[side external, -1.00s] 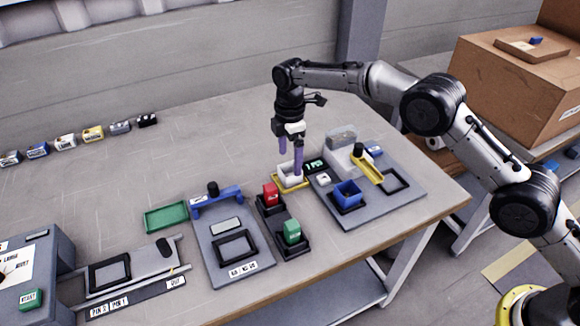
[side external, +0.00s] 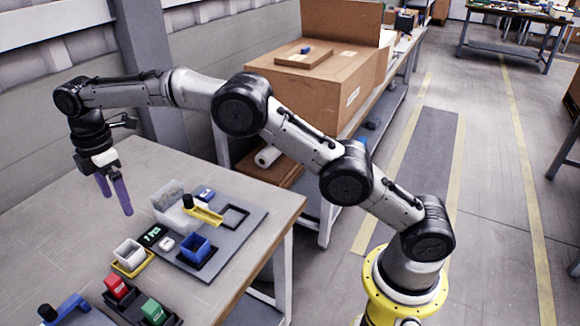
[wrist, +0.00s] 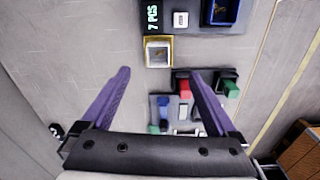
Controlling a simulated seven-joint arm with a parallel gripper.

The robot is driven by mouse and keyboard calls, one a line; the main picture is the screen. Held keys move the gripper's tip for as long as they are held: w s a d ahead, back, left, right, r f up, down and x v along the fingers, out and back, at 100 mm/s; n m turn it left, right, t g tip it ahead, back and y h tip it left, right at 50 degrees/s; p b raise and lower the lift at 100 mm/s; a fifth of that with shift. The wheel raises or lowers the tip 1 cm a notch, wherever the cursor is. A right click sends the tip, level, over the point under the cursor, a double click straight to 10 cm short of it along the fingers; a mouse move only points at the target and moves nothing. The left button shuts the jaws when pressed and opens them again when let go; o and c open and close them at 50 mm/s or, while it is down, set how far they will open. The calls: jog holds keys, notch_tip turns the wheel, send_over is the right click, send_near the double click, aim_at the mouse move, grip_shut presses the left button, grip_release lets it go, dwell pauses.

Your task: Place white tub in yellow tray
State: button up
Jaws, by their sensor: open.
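The white tub (side external: 128,251) sits upright in the small yellow tray (side external: 131,269), whose rim shows around its base. In the wrist view the white tub (wrist: 158,54) is framed by the yellow tray (wrist: 147,39), with something small and brownish inside. My gripper (side external: 116,203) is open and empty, raised above the table and apart from the tub. In the wrist view the purple fingers of my gripper (wrist: 160,73) are spread wide with nothing between them.
A grey board beside the tray carries a blue bin (side external: 196,246), a clear-topped container (side external: 168,196) and a yellow lever (side external: 204,214). A red block (side external: 116,286) and a green block (side external: 153,310) stand in black holders nearby.

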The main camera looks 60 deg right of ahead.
jog(key=s+d+r+m+t, duration=0.1)
jog(key=s+d+r+m, duration=0.3)
jog(key=s+d+r, duration=0.4)
jog(key=s+d+r+m+t, duration=0.2)
jog(key=s+d+r+m, duration=0.25)
jog(key=s+r, duration=0.45)
jog(key=s+d+f+m, duration=0.2)
jog(key=s+f, duration=0.1)
jog(key=s, duration=0.5)
jog(key=s+d+f+m+t, duration=0.1)
jog(key=s+d+f+m, duration=0.1)
jog(key=s, duration=0.6)
jog(key=s+d+f+m+t, duration=0.1)
jog(key=s+d+f+m, duration=0.2)
jog(key=s, duration=0.5)
jog(key=shift+f+m, duration=0.4)
jog(key=shift+m, duration=0.15)
